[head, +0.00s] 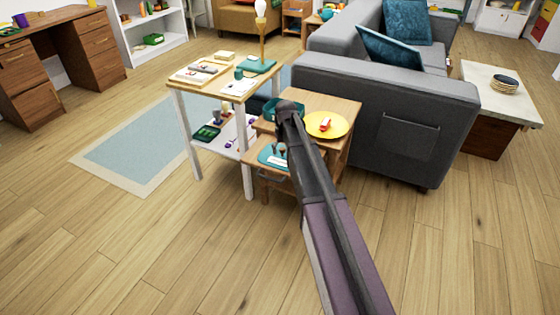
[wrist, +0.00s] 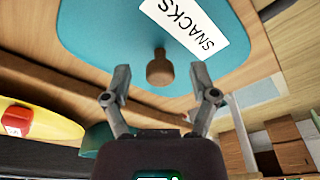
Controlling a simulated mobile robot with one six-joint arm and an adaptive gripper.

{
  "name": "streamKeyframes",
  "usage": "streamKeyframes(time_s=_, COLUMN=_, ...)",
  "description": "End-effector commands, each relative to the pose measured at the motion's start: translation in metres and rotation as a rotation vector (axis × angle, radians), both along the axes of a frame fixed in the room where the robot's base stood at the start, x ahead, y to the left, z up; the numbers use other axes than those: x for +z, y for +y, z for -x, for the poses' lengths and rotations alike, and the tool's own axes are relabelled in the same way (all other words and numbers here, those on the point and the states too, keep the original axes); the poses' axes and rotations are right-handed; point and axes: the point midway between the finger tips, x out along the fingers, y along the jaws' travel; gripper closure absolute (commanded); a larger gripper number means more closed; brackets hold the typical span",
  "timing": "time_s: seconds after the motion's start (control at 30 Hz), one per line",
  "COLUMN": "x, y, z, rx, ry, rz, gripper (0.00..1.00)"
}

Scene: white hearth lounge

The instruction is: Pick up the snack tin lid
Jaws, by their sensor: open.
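The snack tin lid is a teal lid (wrist: 110,40) with a white "SNACKS" label and a brown wooden knob (wrist: 160,68) in the wrist view. In the head view a teal patch with a white label, seemingly the lid (head: 266,157), lies on the lower level of the small wooden side table, partly hidden by my arm. My gripper (wrist: 159,97) is open and empty. In the wrist view its fingertips lie either side of and below the knob, apart from it. In the head view my gripper (head: 279,149) shows dark over the lid.
A yellow plate (head: 340,127) with a red-and-white item stands on the side table's top, beside a teal container (head: 269,108). A white-legged table (head: 250,183) with clutter is close on the left. The grey sofa (head: 400,120) is on the right. The front floor is clear.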

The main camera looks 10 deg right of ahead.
Motion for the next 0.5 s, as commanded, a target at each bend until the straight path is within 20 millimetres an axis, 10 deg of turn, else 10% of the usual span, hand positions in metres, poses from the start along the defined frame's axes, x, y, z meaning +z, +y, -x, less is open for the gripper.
streamKeyframes(time_s=0.5, x=-0.0114, y=0.0003, z=-0.0018, rx=0.0, ry=0.0, rz=0.0, gripper=0.25)
